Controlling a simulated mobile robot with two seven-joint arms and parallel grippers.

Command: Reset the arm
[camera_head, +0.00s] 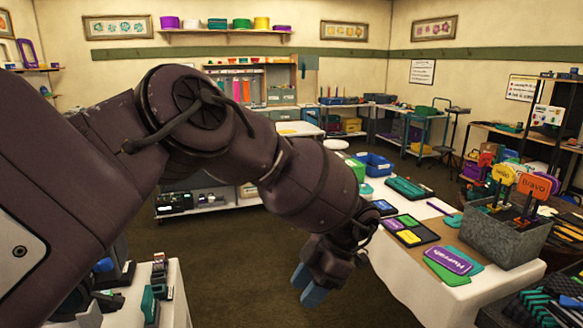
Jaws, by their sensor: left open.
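My left arm reaches in from the left across the middle of the head view. My left gripper (309,287) hangs at its end with blue fingertips pointing down, open and empty. It is over the dark floor, just left of the white table (400,274), and appears apart from it. My right gripper does not show.
The white table holds a metal bin (508,238) of signs, a purple "Hurrah" sign (449,260), a black tray (410,233) of coloured pieces and a blue crate (374,164). A small white table (175,300) stands at lower left. Floor (235,265) between is clear.

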